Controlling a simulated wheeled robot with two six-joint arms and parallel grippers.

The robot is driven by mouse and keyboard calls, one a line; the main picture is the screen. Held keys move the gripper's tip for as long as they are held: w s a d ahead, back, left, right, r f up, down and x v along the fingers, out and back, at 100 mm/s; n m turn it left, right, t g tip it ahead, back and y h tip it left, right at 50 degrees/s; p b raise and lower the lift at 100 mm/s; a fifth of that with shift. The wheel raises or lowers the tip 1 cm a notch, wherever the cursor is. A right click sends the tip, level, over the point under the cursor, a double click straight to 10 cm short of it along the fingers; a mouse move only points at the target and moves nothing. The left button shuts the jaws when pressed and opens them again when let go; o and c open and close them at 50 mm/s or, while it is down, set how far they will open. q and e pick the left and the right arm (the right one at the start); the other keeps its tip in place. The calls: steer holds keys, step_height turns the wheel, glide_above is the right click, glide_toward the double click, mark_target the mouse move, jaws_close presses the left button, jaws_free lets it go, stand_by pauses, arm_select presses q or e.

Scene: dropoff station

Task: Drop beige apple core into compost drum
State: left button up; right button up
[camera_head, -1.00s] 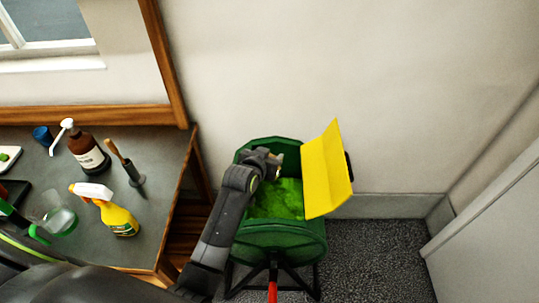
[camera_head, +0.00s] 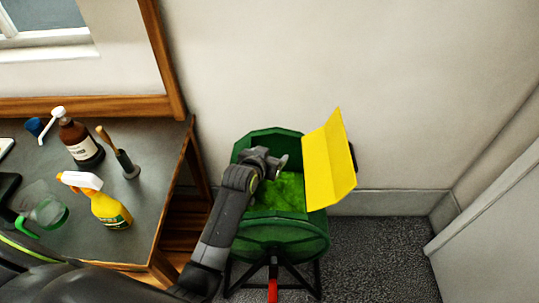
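The compost drum (camera_head: 280,236) is green and stands on a dark frame on the floor. Its yellow lid (camera_head: 329,162) is swung open to the right, and bright green matter (camera_head: 284,192) shows inside. My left gripper (camera_head: 277,165) is over the drum's opening, toward its back left. Its fingers are small and partly turned away, so I cannot tell whether they are open or shut. I cannot see the beige apple core; it may be hidden by the gripper. My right gripper is not in view.
A grey-topped table (camera_head: 150,205) at the left holds a brown pump bottle (camera_head: 79,141), a yellow spray bottle (camera_head: 110,209), a wooden-handled tool in a dark holder (camera_head: 126,162) and a clear jug (camera_head: 42,205). A wall stands behind the drum. Grey carpet (camera_head: 380,258) is free at the right.

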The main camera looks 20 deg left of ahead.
arm_select(q)
steer(key=p+v, duration=1.3)
steer(key=v, duration=0.4)
steer(key=shift+s, duration=0.2)
steer(key=shift+a, duration=0.1)
stand_by(0.7)
